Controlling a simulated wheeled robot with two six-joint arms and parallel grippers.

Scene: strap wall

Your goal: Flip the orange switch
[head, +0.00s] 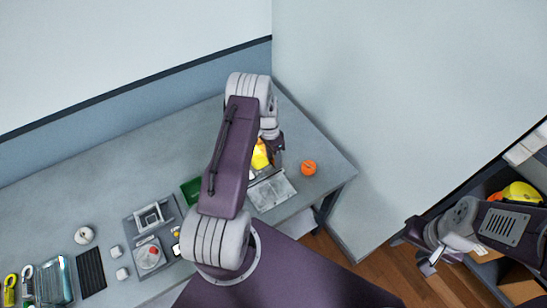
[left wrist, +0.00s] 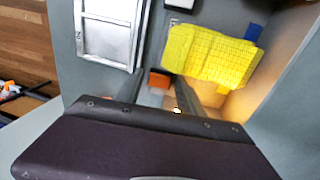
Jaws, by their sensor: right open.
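In the left wrist view, a small orange block-like piece (left wrist: 159,79), which looks like the orange switch, sits between the two fingers of my left gripper (left wrist: 166,88). The fingers stand apart, with a gap beside the orange piece; contact cannot be told. In the head view, my left arm covers the switch and most of that gripper. My right gripper (head: 428,264) is open and empty at the lower right, away from the table.
A yellow ribbed thing (left wrist: 212,56) lies close beside my left fingers, with a silver framed panel (left wrist: 108,28) on the other side. A round orange object (head: 309,167) rests near the corner of the grey table (head: 80,190). Several fixtures line the table's front.

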